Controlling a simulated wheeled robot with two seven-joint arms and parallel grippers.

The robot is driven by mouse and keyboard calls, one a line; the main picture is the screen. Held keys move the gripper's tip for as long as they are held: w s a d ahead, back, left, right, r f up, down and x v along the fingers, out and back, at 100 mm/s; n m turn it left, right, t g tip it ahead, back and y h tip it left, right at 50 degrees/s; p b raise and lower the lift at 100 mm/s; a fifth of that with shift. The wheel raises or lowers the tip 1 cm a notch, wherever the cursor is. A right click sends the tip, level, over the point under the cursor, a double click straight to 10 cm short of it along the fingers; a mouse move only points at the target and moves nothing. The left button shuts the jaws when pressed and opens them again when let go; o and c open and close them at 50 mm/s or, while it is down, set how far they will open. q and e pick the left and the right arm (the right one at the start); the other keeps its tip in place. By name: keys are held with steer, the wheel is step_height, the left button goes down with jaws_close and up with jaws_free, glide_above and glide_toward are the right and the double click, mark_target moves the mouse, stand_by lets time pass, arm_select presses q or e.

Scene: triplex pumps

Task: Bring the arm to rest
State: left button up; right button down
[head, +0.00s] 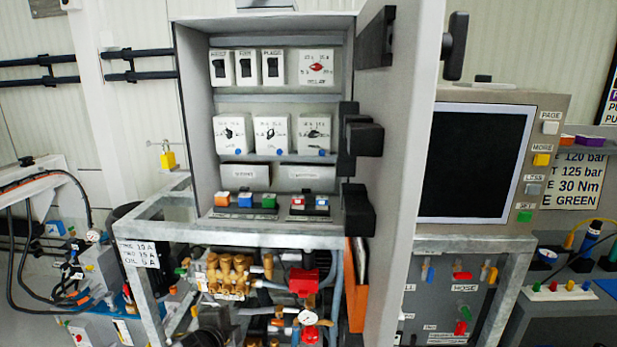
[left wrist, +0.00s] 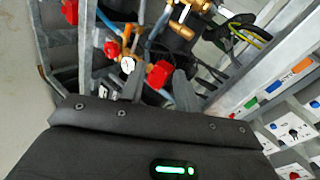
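In the left wrist view my left gripper (left wrist: 158,77) shows two dark fingers with a clear gap between them. It is open and nothing is held. Beyond the fingertips are a round white gauge (left wrist: 127,65) and a red valve part (left wrist: 159,74). I cannot tell how far these are from the fingers. In the head view I cannot clearly make out my left gripper. My right gripper is in neither view.
A grey cabinet (head: 194,110) with its door (head: 405,190) swung open stands above a metal frame (head: 140,290). Brass pump fittings (head: 230,275) and a red valve (head: 303,281) sit below. A dark screen (head: 475,165) stands right of the door. Black rails run along the left wall.

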arm_select(q)
steer(key=s+a+f+n+g+y, duration=0.1)
steer(key=s+a+f+n+g, duration=0.35)
steer(key=s, duration=0.65)
steer(key=s+a+f+n+g, duration=0.1)
steer(key=s+f+n, duration=0.6)
steer(key=s, duration=0.4)
steer(key=s+a+f+n+g+y, duration=0.1)
steer(key=s+a+f+n+g, duration=0.2)
steer(key=s+f, duration=0.65)
steer(key=s+f+g, duration=0.1)
steer(key=s+f, duration=0.1)
steer(key=f, duration=1.1)
steer(key=s+f, duration=0.2)
steer(key=f, duration=1.1)
steer(key=s+a+f+g, duration=0.1)
steer(key=s+a+f, duration=0.2)
steer(key=s+f, duration=1)
steer(key=shift+s, duration=0.9)
